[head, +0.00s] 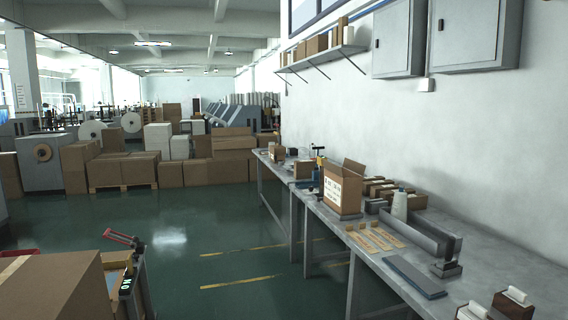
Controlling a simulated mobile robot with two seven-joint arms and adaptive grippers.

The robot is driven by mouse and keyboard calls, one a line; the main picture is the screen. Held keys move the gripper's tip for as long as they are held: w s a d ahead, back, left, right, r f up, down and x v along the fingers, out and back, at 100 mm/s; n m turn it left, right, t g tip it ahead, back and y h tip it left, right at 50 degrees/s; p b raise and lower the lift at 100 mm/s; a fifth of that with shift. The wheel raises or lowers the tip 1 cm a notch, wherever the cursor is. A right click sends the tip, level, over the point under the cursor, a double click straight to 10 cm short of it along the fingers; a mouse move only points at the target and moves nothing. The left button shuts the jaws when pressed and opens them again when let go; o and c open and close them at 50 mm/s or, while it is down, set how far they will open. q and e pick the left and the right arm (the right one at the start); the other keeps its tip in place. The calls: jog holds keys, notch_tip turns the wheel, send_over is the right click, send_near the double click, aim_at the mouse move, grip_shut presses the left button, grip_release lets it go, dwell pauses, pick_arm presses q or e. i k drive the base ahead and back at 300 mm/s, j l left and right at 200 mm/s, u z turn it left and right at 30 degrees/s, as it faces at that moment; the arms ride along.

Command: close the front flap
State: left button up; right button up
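An open cardboard box (343,193) with a printed label stands upright on the long grey workbench. At least one of its flaps (354,168) is raised at the right side of its top. I cannot tell which of its flaps is the front one. A larger brown carton (50,288) is cut off by the lower left corner; its visible top looks flat, and no raised flap shows on it. Neither of my grippers is in view, so no contact with either box shows.
The workbench (480,268) runs along the right wall and holds flat cardboard pieces (375,238), a white bottle (399,205) and a grey metal channel (415,232). A red-handled tool (122,237) is beside the near carton. Green floor (190,225) is clear; stacked cartons (123,170) stand behind.

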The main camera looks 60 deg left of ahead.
aim_at(334, 168)
jog(key=u, duration=1.65)
jog(key=i+j+u, duration=0.3)
jog(key=i, duration=0.55)
jog(key=i+u, duration=0.25)
jog(key=i, duration=0.6)
jog(key=i+j+z, duration=0.1)
jog(key=i+z, duration=0.3)
jog(key=i, duration=0.15)
jog(key=i+j+z, duration=0.8)
jog(key=i, duration=0.2)
